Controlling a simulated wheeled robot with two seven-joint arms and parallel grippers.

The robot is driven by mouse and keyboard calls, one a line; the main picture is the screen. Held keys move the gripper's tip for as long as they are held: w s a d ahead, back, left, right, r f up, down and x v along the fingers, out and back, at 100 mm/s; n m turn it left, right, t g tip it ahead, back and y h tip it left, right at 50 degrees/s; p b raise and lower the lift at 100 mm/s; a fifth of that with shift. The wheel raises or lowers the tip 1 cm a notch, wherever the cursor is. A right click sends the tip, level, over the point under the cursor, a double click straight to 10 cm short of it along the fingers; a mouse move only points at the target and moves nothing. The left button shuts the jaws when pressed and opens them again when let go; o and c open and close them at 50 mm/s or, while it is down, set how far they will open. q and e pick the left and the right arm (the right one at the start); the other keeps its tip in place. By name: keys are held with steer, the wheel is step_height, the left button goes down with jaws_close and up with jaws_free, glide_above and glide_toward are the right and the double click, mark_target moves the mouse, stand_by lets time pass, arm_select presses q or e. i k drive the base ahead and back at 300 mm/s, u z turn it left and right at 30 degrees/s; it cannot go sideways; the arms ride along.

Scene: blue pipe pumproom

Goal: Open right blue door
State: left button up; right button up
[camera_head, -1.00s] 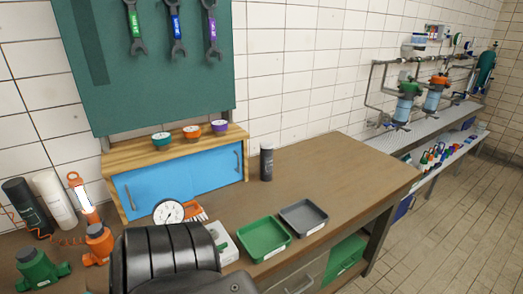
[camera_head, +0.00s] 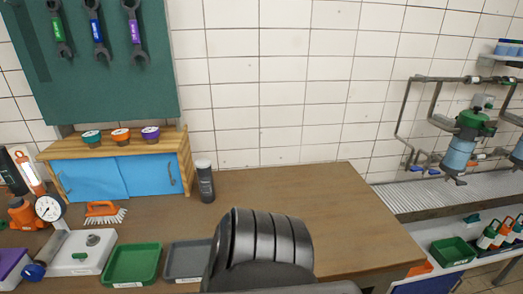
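The right blue door (camera_head: 148,174) is in the front of a small wooden cabinet (camera_head: 186,155) on the workbench, left of centre in the head view. It has a dark upright handle near its right edge and looks shut. The left blue door (camera_head: 92,180) is beside it, with a handle at its left edge. Neither of my grippers is in view. A black ribbed part, which appears to be my own arm, rises at the bottom centre and hides part of the bench.
A dark canister (camera_head: 205,182) stands just right of the cabinet. An orange brush (camera_head: 102,211), a gauge (camera_head: 49,208), a white scale (camera_head: 82,252), a green tray (camera_head: 133,264) and a grey tray (camera_head: 187,260) lie in front. The bench (camera_head: 310,190) is clear to the right.

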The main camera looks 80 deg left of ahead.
mark_target(159, 174)
steer(key=i, duration=1.05)
steer(key=u, duration=3.05)
